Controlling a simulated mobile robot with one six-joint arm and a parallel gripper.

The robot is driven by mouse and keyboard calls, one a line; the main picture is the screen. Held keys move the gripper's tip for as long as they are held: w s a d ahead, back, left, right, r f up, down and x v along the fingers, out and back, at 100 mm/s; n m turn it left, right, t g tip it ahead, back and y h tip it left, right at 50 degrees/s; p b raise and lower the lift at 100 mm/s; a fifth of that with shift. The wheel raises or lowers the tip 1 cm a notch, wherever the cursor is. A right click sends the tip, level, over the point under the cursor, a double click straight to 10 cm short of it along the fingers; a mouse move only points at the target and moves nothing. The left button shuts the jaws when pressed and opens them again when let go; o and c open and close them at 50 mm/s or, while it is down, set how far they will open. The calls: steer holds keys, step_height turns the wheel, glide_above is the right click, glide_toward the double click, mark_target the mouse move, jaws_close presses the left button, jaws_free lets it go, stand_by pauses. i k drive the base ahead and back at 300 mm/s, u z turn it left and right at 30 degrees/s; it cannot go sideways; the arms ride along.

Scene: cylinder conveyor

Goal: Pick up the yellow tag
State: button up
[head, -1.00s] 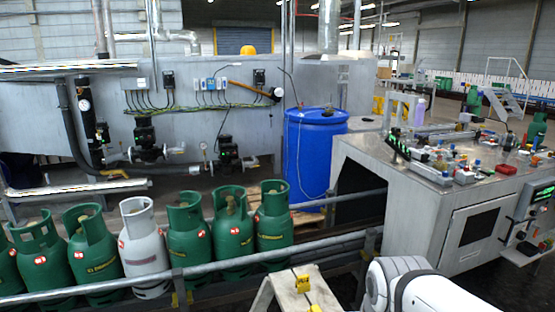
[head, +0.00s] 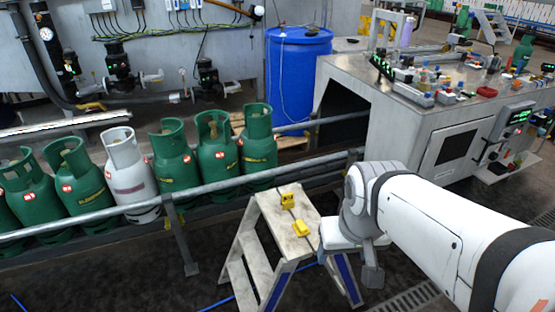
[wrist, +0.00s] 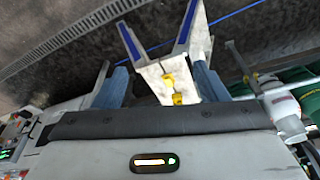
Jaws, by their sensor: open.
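Two small yellow pieces lie on the top of a pale stepladder: one with dark marks (head: 288,200) farther back and a plainer one (head: 300,228) nearer the front edge. I cannot tell which is the yellow tag. They also show in the wrist view, one (wrist: 168,80) close to the other (wrist: 177,99). My gripper (wrist: 163,76) is open and empty, its two fingers appearing either side of the pieces in the wrist view, not touching them. In the head view my arm reaches in from the right, its end just right of the stepladder; the gripper is partly hidden.
The stepladder (head: 268,205) stands before a metal rail (head: 215,187). Behind the rail is a row of green cylinders (head: 258,150) with one white cylinder (head: 130,170). A blue barrel (head: 298,75) and a grey machine cabinet (head: 400,125) stand behind. Dark floor is open in front.

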mark_target(287, 202)
steer(key=z, duration=0.8)
steer(key=k, duration=1.3)
steer(key=z, duration=0.6)
steer(key=i, duration=0.5)
steer(key=u, duration=0.75)
steer(key=i, duration=1.15)
steer(key=u, duration=0.95)
steer(key=i, duration=0.4)
steer(key=u, duration=0.2)
steer(key=k, duration=0.8)
steer(key=u, duration=0.15)
steer(key=i, duration=0.65)
